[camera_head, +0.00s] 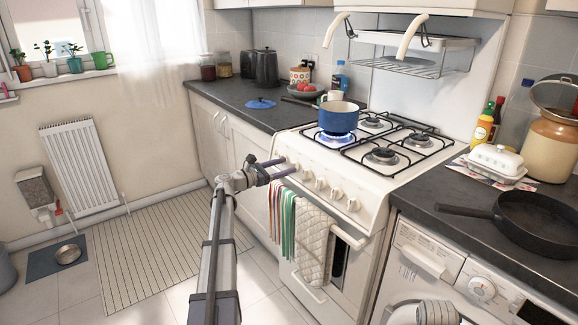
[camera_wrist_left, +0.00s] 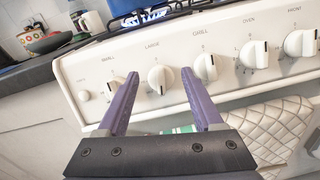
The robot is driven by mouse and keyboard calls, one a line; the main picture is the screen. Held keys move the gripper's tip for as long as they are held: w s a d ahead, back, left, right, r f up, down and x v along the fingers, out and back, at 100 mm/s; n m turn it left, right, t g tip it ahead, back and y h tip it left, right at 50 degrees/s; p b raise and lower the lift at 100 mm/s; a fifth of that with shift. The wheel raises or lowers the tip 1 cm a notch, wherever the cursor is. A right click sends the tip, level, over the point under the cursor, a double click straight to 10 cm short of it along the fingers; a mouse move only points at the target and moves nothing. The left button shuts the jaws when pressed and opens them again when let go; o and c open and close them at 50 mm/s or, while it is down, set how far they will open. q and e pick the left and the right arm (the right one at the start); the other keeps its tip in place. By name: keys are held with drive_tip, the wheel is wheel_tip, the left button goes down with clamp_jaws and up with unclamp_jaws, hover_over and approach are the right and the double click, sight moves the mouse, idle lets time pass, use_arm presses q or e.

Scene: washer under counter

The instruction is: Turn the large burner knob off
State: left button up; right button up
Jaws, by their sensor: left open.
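The large burner knob (camera_wrist_left: 160,79) is white with a dark pointer mark and sits under the label LARGE on the white stove panel (camera_wrist_left: 120,68). In the left wrist view it shows between the two purple fingertips of my left gripper (camera_wrist_left: 160,75), which is open. The fingers point at the panel; I cannot tell whether they touch the knob. In the head view my left gripper (camera_head: 279,167) is at the left end of the stove front. A blue pot (camera_head: 338,118) stands on a burner with a lit blue flame (camera_head: 330,137). My right gripper is not seen.
The small knob (camera_wrist_left: 117,82) and the grill knob (camera_wrist_left: 205,66) flank the large knob closely. Striped towels (camera_head: 281,212) and a quilted oven mitt (camera_head: 315,245) hang below the panel. A black pan (camera_head: 540,222) lies on the right counter. The floor at left is mostly clear.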

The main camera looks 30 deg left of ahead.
use_arm(q)
drive_tip(key=shift+x, duration=1.1)
clamp_jaws()
